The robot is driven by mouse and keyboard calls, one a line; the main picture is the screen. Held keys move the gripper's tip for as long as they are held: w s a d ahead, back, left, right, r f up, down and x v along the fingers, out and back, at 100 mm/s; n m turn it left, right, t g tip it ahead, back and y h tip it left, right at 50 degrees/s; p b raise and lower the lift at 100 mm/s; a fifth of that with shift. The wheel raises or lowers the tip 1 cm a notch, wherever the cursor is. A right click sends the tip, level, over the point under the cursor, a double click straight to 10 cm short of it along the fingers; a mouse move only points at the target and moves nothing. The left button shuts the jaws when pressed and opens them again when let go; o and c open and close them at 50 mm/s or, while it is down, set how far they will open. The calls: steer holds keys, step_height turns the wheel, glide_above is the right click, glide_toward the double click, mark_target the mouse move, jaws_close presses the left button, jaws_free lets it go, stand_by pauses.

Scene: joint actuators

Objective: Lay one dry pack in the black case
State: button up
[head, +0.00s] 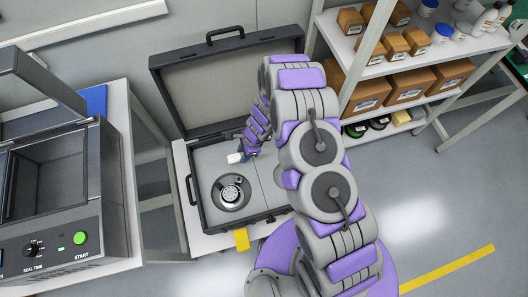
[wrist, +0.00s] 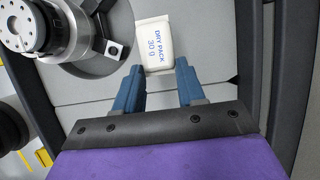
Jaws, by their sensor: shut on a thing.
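The black case (head: 270,42) stands open on a small white table, its lid raised at the back and its inside lined in grey foam. A white dry pack (wrist: 154,45), printed "DRY PACK 30 g", is between my gripper's blue fingertips (wrist: 159,72) in the wrist view. My gripper is shut on the near end of the pack, over the case's lined base. In the head view the pack (head: 235,158) shows as a small white shape behind the actuator. A round metal joint actuator (head: 231,193) sits in a round recess of the case. I cannot tell whether the pack touches the foam.
A sealing machine (head: 62,215) with a green START button stands on the left. A shelf (head: 400,65) with cardboard boxes and bottles stands at the back right. A yellow tag (head: 242,239) hangs at the case's front edge.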

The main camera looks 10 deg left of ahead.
steer(key=b, duration=0.1)
glide_above(267, 143)
steer(key=d, duration=0.2)
steer(key=shift+w+a+f, duration=0.2)
steer(key=shift+w+f, duration=0.05)
steer(key=shift+f, duration=0.5)
steer(key=shift+s+a+f+b, duration=0.15)
steer(key=shift+f+b, duration=0.5)
steer(key=shift+f, duration=1.25)
steer(key=shift+r, duration=0.1)
steer(key=o, duration=1)
steer(key=p+v, duration=0.2)
steer(key=v, duration=1)
steer(key=shift+r, duration=0.1)
